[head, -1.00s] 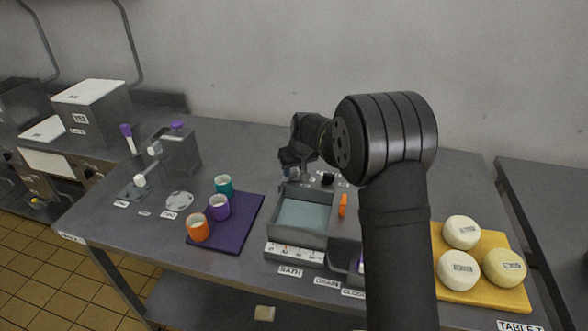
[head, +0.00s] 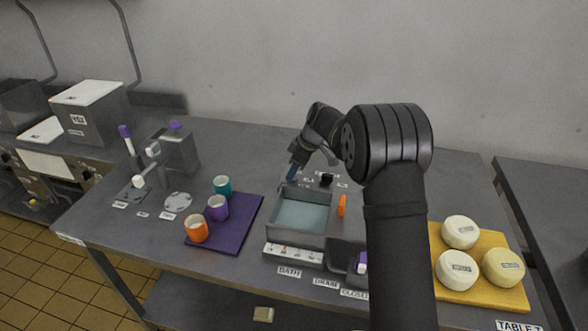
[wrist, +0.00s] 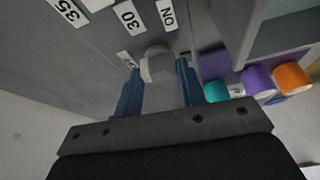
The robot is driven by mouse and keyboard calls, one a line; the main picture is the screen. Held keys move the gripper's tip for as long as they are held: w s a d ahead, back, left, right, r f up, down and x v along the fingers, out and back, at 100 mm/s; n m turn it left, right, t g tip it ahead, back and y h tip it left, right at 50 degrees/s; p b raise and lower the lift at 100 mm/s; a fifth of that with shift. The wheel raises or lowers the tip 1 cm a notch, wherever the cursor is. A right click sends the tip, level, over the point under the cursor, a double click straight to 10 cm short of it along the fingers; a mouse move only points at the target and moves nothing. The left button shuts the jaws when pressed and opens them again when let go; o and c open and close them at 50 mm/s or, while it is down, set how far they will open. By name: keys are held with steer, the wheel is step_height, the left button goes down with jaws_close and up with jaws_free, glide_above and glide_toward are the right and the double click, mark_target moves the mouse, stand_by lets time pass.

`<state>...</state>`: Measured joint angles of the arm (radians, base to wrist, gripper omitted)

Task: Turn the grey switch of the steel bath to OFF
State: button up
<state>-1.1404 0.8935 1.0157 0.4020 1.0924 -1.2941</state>
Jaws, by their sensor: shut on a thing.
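The steel bath (head: 272,222) is an open grey box with pale water, at the middle of the table. My gripper (head: 292,172) is behind the bath's back edge, tilted, with blue fingers. In the wrist view my gripper (wrist: 156,88) has its fingers on either side of the grey switch (wrist: 157,66), shut on it. An ON label (wrist: 168,14) lies beyond the switch. A smaller label (wrist: 126,59) beside the switch is too small to read. The switch is hidden in the head view, and I cannot tell which way it points.
Number labels 30 (wrist: 130,16) and 35 (wrist: 67,10) are near the switch. A black knob (head: 326,179) and an orange handle (head: 342,205) are close to the bath. Cups stand on a purple mat (head: 240,228) at left. Cheeses lie on a yellow board (head: 482,292) at right.

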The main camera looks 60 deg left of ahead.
steer(key=shift+n, duration=0.6)
steer(key=o, duration=1)
steer(key=v, duration=1.7)
steer(key=shift+w+a+r, duration=0.1)
steer(key=shift+w+a, duration=0.05)
steer(key=shift+w, duration=0.25)
steer(key=x, duration=1.7)
steer(key=shift+s, duration=0.35)
